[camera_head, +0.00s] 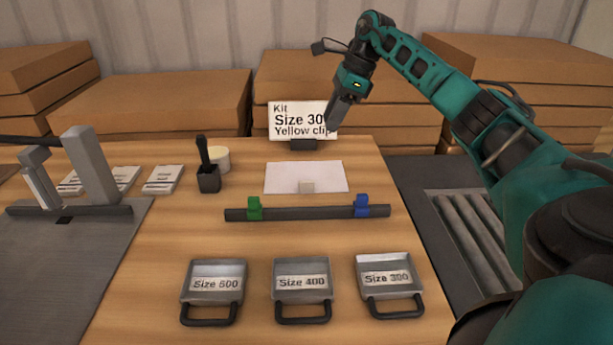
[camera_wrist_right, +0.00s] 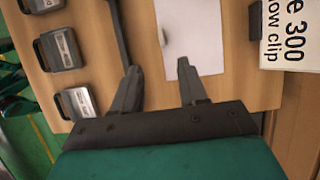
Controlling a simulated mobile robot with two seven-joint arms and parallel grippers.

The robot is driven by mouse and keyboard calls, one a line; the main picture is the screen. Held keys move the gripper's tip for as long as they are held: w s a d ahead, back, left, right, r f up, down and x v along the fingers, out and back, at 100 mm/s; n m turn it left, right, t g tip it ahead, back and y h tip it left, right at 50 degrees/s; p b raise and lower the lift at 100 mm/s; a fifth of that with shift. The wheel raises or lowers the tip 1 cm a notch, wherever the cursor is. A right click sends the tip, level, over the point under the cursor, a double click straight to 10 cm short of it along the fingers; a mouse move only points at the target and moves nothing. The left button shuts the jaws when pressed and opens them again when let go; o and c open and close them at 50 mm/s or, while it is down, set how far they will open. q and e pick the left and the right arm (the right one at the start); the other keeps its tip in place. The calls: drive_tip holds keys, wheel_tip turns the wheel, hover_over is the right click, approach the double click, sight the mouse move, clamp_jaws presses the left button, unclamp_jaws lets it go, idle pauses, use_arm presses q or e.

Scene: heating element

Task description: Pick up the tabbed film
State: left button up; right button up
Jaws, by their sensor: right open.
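A white rectangular sheet (camera_head: 290,175) with a small pale tab (camera_head: 306,187) at its front edge lies flat on the wooden table; I take it as the tabbed film. My right gripper (camera_head: 343,115) is raised above the table behind the sheet, in front of the kit sign, and holds nothing. In the right wrist view, the right gripper's two fingers (camera_wrist_right: 157,72) stand apart. The sheet (camera_wrist_right: 195,35) shows beyond them, with the tab (camera_wrist_right: 163,37) on its left edge. My left gripper is out of view.
A kit sign (camera_head: 290,116) reads Size 300, Yellow clip. A dark bar (camera_head: 307,212) with a green clip (camera_head: 254,207) and a blue clip (camera_head: 361,205) lies in front of the sheet. Three size-labelled trays (camera_head: 302,265) stand nearer. A dark holder (camera_head: 208,180) stands left.

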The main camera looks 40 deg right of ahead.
wheel_tip(320, 180, down, 4)
drive_tip(key=b, duration=0.5)
hover_over(308, 181)
drive_tip(key=s+d, duration=0.2)
wheel_tip(308, 181, down, 8)
drive_tip(key=shift+w+f, duration=0.1)
drive_tip(key=shift+f, duration=0.15)
drive_tip(key=shift+b+x, duration=0.45)
drive_tip(key=shift+x, duration=2.25)
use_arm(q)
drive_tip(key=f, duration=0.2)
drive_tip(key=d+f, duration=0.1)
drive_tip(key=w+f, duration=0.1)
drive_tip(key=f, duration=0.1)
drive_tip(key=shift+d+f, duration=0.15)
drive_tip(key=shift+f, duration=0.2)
use_arm(e)
drive_tip(key=shift+w+r, duration=0.1)
drive_tip(key=shift+w, duration=0.05)
clamp_jaws()
